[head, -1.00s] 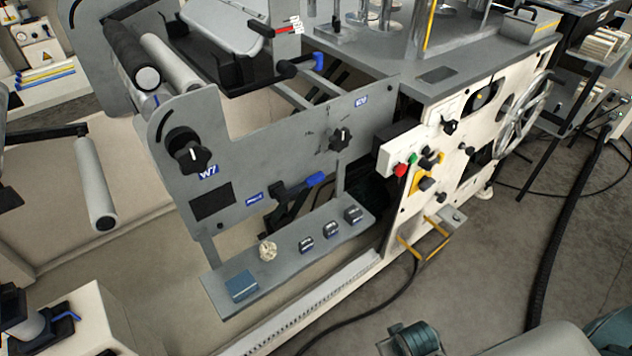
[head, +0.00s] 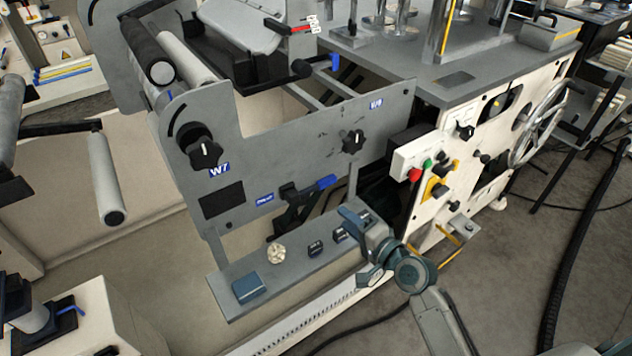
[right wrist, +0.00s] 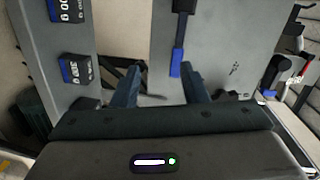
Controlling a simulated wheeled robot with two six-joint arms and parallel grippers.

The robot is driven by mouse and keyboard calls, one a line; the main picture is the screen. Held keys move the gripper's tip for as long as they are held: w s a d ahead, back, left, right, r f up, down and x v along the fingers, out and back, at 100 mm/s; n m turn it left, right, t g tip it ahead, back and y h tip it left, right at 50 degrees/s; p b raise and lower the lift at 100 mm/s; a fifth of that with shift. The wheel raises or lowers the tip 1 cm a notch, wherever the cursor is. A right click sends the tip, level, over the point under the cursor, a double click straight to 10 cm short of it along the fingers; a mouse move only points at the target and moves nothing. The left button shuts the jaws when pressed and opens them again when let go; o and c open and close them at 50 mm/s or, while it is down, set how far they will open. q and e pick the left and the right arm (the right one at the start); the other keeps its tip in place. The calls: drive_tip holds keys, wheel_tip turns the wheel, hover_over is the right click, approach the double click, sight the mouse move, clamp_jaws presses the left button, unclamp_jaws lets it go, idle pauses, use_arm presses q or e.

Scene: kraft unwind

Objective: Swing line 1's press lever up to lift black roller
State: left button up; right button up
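A press lever with a blue handle (head: 327,182) and black arm sits low on the grey side plate, beside a small blue label too blurred to read. It also shows in the right wrist view (right wrist: 177,62), just beyond the fingertips. The black roller (head: 160,72) lies at the upper left, next to a paler roller. My right gripper (head: 360,243) is over the right end of the grey shelf, below and right of the lever. In the right wrist view its fingers (right wrist: 160,83) are apart with nothing between them. My left gripper is not in view.
The grey shelf (head: 235,305) below the plate carries a blue box (head: 247,288), a pale knob and small dark counters. A second blue-handled lever (head: 333,62) sits higher up. A white control panel (head: 412,160) with red and green buttons stands right of the plate.

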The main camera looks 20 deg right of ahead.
sight(329, 184)
drive_tip(key=w+m, duration=0.1)
drive_tip(key=w, duration=0.3)
drive_tip(key=w+a+r+m+t, duration=0.1)
drive_tip(key=w, duration=0.3)
drive_tip(key=w+a, duration=0.1)
drive_tip(key=w, duration=0.3)
drive_tip(key=shift+w+r+m+t+h+p, duration=0.3)
drive_tip(key=shift+w+r+m+t, duration=0.1)
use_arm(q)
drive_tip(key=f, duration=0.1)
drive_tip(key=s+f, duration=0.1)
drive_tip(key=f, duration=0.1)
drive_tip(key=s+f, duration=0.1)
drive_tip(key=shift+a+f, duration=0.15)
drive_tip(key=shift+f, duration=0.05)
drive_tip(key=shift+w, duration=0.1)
use_arm(e)
clamp_jaws()
